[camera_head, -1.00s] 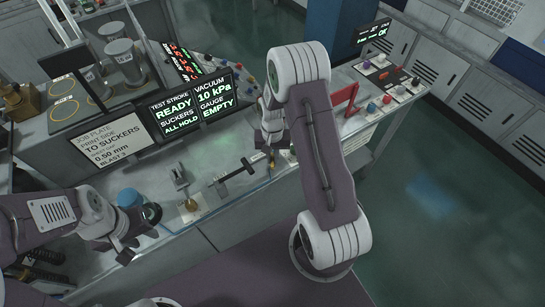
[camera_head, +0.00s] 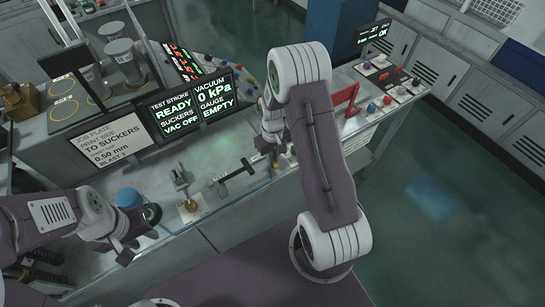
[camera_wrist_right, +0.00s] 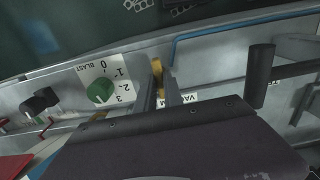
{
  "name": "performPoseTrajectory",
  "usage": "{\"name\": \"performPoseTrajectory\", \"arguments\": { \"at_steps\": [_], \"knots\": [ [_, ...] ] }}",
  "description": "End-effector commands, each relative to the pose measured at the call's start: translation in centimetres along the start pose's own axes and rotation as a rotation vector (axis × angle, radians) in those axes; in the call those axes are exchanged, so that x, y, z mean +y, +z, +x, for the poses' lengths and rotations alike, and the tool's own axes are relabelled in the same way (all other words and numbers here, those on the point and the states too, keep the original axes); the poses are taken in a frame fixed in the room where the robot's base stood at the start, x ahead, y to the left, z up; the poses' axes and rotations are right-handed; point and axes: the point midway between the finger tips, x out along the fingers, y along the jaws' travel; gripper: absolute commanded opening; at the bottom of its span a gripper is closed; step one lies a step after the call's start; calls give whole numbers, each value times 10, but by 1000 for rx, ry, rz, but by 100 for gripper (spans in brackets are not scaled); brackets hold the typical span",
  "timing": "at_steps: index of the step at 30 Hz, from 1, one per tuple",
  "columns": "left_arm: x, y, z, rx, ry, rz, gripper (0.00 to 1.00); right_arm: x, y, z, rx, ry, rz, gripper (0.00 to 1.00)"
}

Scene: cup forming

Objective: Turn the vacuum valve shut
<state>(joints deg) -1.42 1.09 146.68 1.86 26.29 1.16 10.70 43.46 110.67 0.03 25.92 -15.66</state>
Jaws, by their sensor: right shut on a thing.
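The vacuum valve's yellow handle (camera_wrist_right: 157,68) shows between the finger ends of my right gripper (camera_wrist_right: 159,88) in the right wrist view. It stands by a white label partly reading "VACUUM", mostly hidden by my gripper. In the head view my right gripper (camera_head: 272,148) is at the bench's front edge, and the valve (camera_head: 275,160) is a small brass spot below it. The right gripper is shut on the handle. The vacuum screen (camera_head: 213,97) reads 0 kPa, and the neighbouring screen (camera_head: 175,110) reads VAC OFF. My left gripper (camera_head: 133,240) is low at the left; its fingers are unclear.
A green blast knob (camera_wrist_right: 100,91) with a numbered dial is left of the valve in the wrist view. A dark upright handle (camera_wrist_right: 261,75) is to the right.

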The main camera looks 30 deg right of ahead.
Motion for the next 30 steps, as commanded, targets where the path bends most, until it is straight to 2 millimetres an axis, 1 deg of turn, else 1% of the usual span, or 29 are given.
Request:
{"name": "performPoseTrajectory", "arguments": {
  "at_steps": [1,12,13,14,15,25,28,30],
  "knots": [
    [0,0,-1,0,0,0,36,1,-3,-3,9,3,-5,0],
    [0,0,-1,0,0,0,36,1,-3,-3,9,4,-10,0],
    [0,0,-1,0,0,0,36,1,-3,-3,9,4,-10,15],
    [0,0,-1,0,0,0,36,1,-3,-3,9,4,-10,23],
    [0,0,-1,0,0,0,36,1,-3,-2,8,3,-10,34],
    [0,0,1,0,0,0,36,0,-1,-3,4,2,-8,34],
    [0,0,5,0,0,0,36,1,-2,-16,9,3,-8,34],
    [0,1,9,0,0,0,36,1,-2,-31,11,3,-8,34]
  ]
}}
